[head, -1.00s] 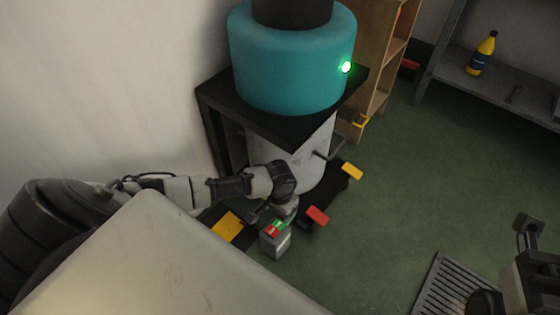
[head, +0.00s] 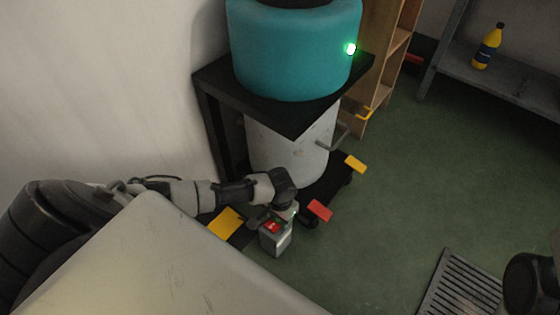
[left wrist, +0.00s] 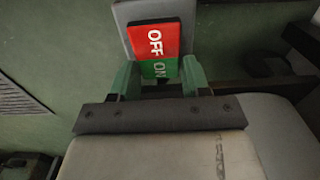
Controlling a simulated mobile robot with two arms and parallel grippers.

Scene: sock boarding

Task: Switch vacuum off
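A grey switch box (head: 275,243) stands low near the floor, with a red and green rocker on top. In the left wrist view the rocker reads OFF on its red half (left wrist: 154,40) and ON on its green half (left wrist: 160,70). My left gripper (left wrist: 162,72) has its two green fingers apart, one on each side of the ON end; contact cannot be told. In the head view my left gripper (head: 272,218) is over the box and partly hides its top. A green lamp (head: 351,48) glows on the teal drum (head: 295,55).
The drum sits on a black stand (head: 300,115) above a pale canister (head: 290,150). Green floor is open to the right, with a grate (head: 462,285).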

